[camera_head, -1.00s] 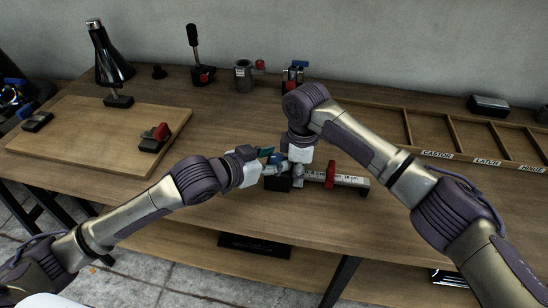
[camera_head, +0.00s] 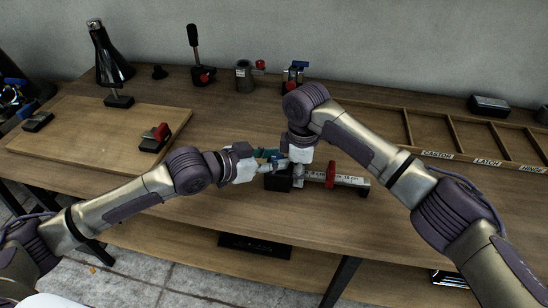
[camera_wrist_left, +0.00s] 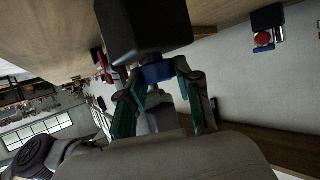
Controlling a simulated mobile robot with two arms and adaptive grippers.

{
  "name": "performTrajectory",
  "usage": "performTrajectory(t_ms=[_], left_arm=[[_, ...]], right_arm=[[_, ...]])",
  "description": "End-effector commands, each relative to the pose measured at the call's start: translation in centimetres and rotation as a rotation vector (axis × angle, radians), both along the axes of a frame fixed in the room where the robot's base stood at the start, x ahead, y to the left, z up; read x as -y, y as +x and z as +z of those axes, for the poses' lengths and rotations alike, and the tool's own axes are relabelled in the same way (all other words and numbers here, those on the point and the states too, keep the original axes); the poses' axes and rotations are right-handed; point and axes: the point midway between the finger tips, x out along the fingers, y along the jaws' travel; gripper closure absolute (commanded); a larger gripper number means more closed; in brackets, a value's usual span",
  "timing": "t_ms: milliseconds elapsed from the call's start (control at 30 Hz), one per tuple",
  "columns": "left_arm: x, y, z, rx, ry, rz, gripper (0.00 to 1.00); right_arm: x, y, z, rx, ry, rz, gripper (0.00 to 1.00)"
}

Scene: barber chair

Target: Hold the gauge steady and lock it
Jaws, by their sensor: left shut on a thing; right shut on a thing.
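The gauge (camera_head: 346,181) is a pale bar with printed scale marks, a red slider (camera_head: 330,174) and a black block (camera_head: 279,181) at its left end. It lies on the bench near the front edge. My left gripper (camera_head: 279,162) comes in at the black block. In the left wrist view, its teal fingers (camera_wrist_left: 159,73) close around a blue part (camera_wrist_left: 158,72) under the black block (camera_wrist_left: 143,28). My right gripper (camera_head: 298,177) points down and is shut on the gauge beside the block; its fingertips are partly hidden.
A wooden board (camera_head: 85,137) with clamps lies at the left. Several fixtures (camera_head: 244,75) stand along the back. A labelled compartment tray (camera_head: 448,157) lies at the right. Bare bench top shows between board and gauge.

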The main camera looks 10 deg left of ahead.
Motion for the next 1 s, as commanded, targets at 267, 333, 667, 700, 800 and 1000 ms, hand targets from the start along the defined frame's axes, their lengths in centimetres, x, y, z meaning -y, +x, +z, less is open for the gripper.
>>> performTrajectory(t_ms=[267,333,667,700,800,1000], left_arm=[[-0.1,0.0,0.0,0.001,0.001,0.002,0.41],[0.0,0.0,0.0,0.001,0.001,0.002,0.41],[-1.0,-0.8,0.4,-0.001,0.002,0.003,0.41],[-1.4,-1.2,0.6,-0.001,0.004,0.002,0.41],[-2.8,-2.6,1.4,-0.002,0.006,0.004,0.41],[-5.6,-5.5,3.0,-0.002,0.007,0.004,0.41]], right_arm=[[0.0,0.0,0.1,0.0,0.0,0.0,1.0],[0.0,0.0,0.1,0.0,0.0,0.0,1.0],[0.0,0.0,0.1,0.0,0.0,0.0,1.0],[0.0,0.0,0.1,0.0,0.0,0.0,1.0],[0.0,0.0,0.1,0.0,0.0,0.0,1.0],[0.0,0.0,0.1,0.0,0.0,0.0,1.0]])
